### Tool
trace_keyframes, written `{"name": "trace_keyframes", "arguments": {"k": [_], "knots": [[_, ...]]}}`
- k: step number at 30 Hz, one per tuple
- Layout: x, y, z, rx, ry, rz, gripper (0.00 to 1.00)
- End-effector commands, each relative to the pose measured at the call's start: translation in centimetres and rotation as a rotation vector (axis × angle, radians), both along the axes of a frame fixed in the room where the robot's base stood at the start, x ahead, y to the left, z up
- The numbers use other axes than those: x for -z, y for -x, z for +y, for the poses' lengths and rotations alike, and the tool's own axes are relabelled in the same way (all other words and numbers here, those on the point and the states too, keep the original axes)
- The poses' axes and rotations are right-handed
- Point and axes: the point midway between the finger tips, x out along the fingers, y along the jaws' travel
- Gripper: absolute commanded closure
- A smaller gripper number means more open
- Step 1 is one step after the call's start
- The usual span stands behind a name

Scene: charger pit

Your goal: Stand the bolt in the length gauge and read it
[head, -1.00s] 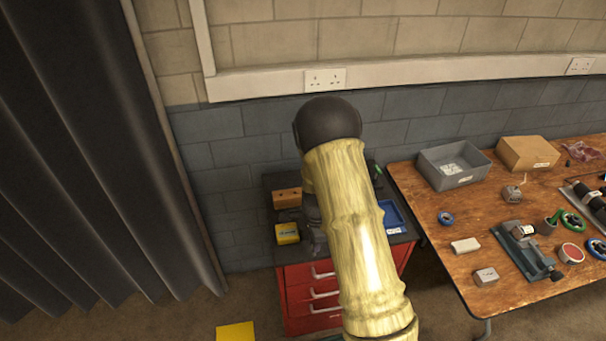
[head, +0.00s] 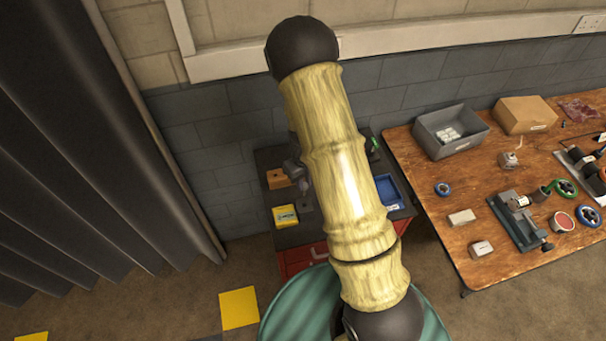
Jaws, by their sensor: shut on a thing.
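My gripper (head: 303,190) shows in part, grey and small, at the left side of my arm over the dark top of the red drawer cabinet (head: 290,238). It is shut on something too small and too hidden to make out. An orange-brown block (head: 277,178) with dark spots lies on the cabinet top, left of my gripper. I cannot make out the bolt or tell which thing is the length gauge; my arm covers the middle of the cabinet top.
A yellow box (head: 285,215) sits at the cabinet's front left and a blue tray (head: 388,191) at its right. The wooden table (head: 455,217) at right holds a grey bin (head: 447,134), a cardboard box (head: 525,113), a vice (head: 520,222) and several small parts. A dark curtain (head: 75,140) hangs at left.

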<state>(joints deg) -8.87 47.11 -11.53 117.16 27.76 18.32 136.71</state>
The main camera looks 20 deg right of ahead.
Motion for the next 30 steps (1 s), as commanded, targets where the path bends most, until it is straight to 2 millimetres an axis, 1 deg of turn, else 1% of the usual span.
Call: {"name": "trace_keyframes", "arguments": {"k": [6, 10, 24, 30], "knots": [[0.1, 0.0, 0.0, -0.003, 0.0, 0.0, 1.0], [0.5, 0.0, 0.0, -0.004, 0.0, 0.0, 1.0], [4.0, 0.0, 0.0, -0.005, 0.0, 0.0, 1.0], [4.7, 0.0, 0.0, -0.005, 0.0, 0.0, 1.0]]}}
